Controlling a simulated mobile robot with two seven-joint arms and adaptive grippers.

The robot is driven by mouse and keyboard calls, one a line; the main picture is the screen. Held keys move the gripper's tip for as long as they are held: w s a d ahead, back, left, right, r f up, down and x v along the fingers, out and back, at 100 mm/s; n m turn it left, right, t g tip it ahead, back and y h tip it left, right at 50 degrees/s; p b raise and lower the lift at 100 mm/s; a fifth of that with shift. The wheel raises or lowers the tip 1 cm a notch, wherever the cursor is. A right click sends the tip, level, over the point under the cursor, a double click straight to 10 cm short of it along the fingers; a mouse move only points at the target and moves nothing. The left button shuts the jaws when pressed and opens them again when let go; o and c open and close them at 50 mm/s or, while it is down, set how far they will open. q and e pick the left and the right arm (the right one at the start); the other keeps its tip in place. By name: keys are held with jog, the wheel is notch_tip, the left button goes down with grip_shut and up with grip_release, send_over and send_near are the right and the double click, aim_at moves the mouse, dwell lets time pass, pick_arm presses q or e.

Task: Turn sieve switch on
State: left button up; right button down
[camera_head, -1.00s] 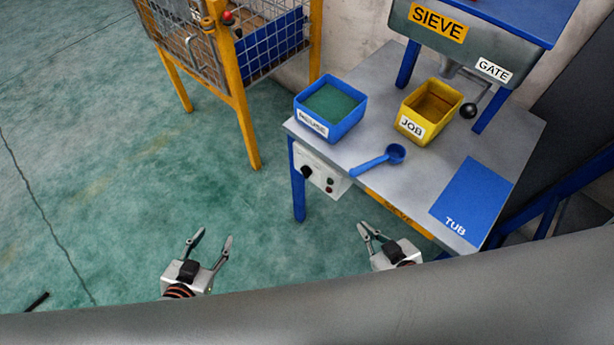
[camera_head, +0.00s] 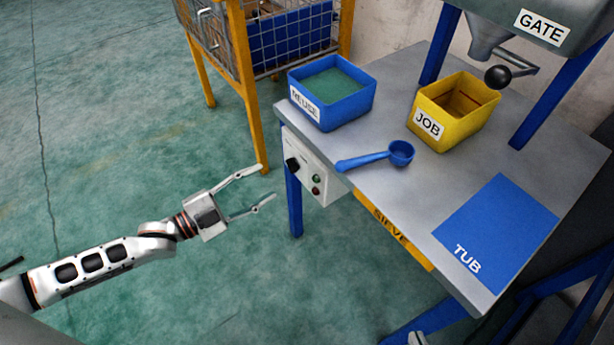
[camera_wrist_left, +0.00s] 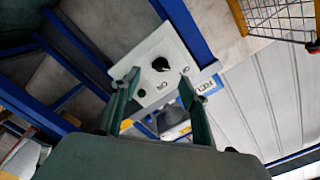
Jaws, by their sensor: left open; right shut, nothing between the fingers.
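The sieve's white control box (camera_head: 312,172) is fixed under the front left edge of the table. It has a black knob (camera_head: 293,165), a green button (camera_head: 316,179) and a red button (camera_head: 316,191). My left gripper (camera_head: 267,184) is open and empty, to the left of the box and apart from it. In the left wrist view, the box's black knob (camera_wrist_left: 160,64) shows ahead between the open fingers (camera_wrist_left: 158,82). Only a pale tip of my right gripper (camera_head: 414,338) shows at the bottom edge of the head view.
On the table (camera_head: 385,185) stand a blue bin (camera_head: 345,108) and a yellow JOB bin (camera_head: 468,125). A blue TUB mat (camera_head: 505,225) lies right. A yellow-framed cage (camera_head: 240,80) stands behind.

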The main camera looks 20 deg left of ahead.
aim_at(293, 164)
pick_arm(q)
jog(key=b+x, duration=0.1)
jog(key=x, duration=0.7)
jog(key=shift+a, duration=0.15)
jog(key=shift+r, duration=0.1)
jog(key=c, duration=1.1)
